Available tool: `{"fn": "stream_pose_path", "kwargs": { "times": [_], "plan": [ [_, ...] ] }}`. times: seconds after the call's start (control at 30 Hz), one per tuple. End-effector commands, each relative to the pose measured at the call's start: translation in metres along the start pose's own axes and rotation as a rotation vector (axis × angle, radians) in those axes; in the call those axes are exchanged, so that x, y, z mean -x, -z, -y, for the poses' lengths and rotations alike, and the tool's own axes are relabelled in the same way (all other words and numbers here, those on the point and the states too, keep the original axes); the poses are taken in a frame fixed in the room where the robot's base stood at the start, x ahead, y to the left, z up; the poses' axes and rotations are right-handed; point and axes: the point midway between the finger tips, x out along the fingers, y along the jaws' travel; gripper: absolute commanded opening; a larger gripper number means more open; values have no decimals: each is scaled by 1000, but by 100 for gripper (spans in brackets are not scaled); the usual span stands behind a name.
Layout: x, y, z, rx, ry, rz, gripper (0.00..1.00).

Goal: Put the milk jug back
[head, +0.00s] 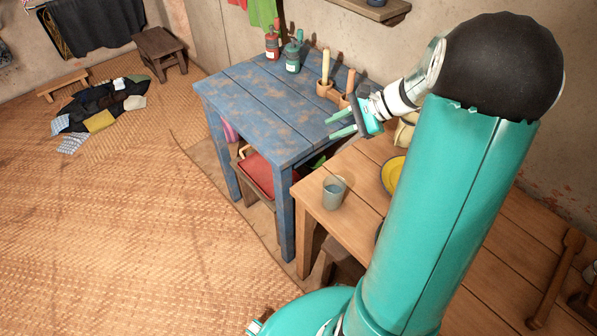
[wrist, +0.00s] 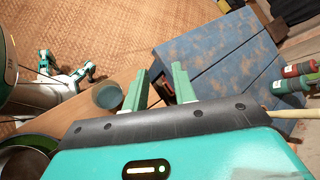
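I cannot pick out the milk jug for certain. In the head view a cream-coloured vessel (head: 404,132) stands behind my arm on the wooden table (head: 318,212). It is mostly hidden, so I cannot tell if it is the jug. My gripper (head: 343,121) is over the right edge of the blue table (head: 250,105), close to where the two tables meet. In the wrist view its two green fingers (wrist: 158,90) are apart with nothing between them.
A grey-blue cup (head: 333,193) stands at the wooden table's near corner, beside a yellow plate (head: 393,174).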

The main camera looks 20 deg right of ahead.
Motion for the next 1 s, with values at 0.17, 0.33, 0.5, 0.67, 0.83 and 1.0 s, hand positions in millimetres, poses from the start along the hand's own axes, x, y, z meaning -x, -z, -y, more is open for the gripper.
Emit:
{"fn": "stream_pose_path", "kwargs": {
  "times": [0.17, 0.33, 0.5, 0.67, 0.83, 1.0],
  "plan": [
    [-14, -82, -19, 314, -196, -114, 27],
    [-17, -142, -48, 620, -350, -220, 27],
    [-11, -189, -79, 938, -469, -325, 27],
    [0, -221, -107, 1242, -548, -423, 27],
    [11, -242, -129, 1513, -592, -514, 27],
    [17, -248, -137, 1632, -607, -557, 27]
  ]
}}
